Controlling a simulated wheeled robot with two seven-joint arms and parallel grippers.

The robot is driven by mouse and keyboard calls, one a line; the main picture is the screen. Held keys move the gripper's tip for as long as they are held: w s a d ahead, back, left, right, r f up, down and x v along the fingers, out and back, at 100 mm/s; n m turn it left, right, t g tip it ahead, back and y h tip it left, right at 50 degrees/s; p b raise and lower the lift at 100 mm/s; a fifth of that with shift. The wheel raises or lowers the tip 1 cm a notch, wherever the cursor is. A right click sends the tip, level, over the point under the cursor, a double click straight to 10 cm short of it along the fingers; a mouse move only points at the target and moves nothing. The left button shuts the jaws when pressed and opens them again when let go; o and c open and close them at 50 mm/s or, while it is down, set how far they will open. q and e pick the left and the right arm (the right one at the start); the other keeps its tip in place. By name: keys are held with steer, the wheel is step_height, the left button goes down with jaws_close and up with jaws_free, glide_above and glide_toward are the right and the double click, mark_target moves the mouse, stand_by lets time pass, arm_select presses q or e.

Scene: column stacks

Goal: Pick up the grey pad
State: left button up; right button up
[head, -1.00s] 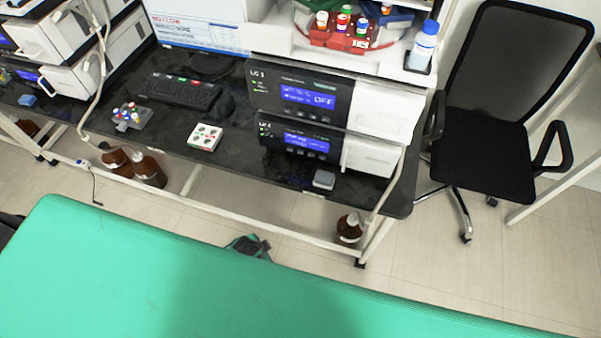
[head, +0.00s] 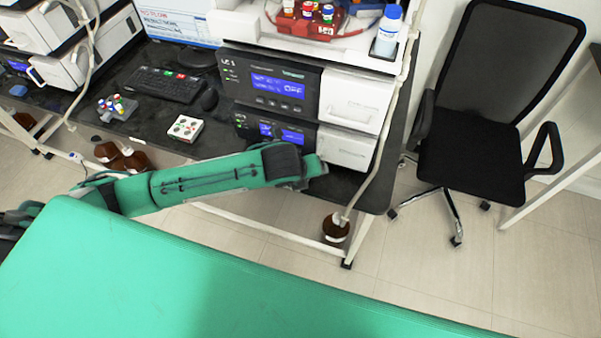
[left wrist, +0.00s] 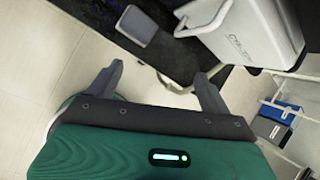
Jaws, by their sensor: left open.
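The grey pad (left wrist: 138,25) is a small rounded block on the black bench top near its edge. It shows at the top of the left wrist view, beyond my fingertips and a little left of centre. In the head view my left arm hides it. My left gripper (left wrist: 158,70) is open and empty, its two dark fingers apart and pointing toward the bench. In the head view the hand end (head: 316,167) of my left arm is over the bench's front edge. My right gripper is not in view.
Two stacked instruments (head: 270,85) with blue displays stand behind that spot. A white tray (head: 185,128) with round wells, a keyboard (head: 158,84) and a mouse (head: 209,99) lie to the left. A brown bottle (head: 336,228) stands below, beside the bench frame. An office chair (head: 470,155) is at right.

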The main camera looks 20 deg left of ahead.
arm_select(q)
steer(key=a+r+m+y, duration=0.1)
steer(key=a+r+m, duration=0.1)
steer(key=a+m, duration=0.3)
steer(key=shift+m, duration=0.3)
steer(key=x, duration=0.5)
steer(key=d+x, duration=0.1)
steer(key=x, duration=0.1)
steer(key=shift+w+d+f, duration=0.1)
steer(key=shift+w+f, duration=0.05)
steer(key=shift+f, duration=0.05)
steer(key=shift+p+x, duration=0.85)
steer(key=shift+x, duration=1.45)
steer(key=shift+w+f, duration=0.3)
steer(key=shift+f, duration=0.2)
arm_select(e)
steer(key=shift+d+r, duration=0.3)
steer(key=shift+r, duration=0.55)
arm_select(q)
steer(key=shift+c, duration=0.4)
steer(key=c, duration=1)
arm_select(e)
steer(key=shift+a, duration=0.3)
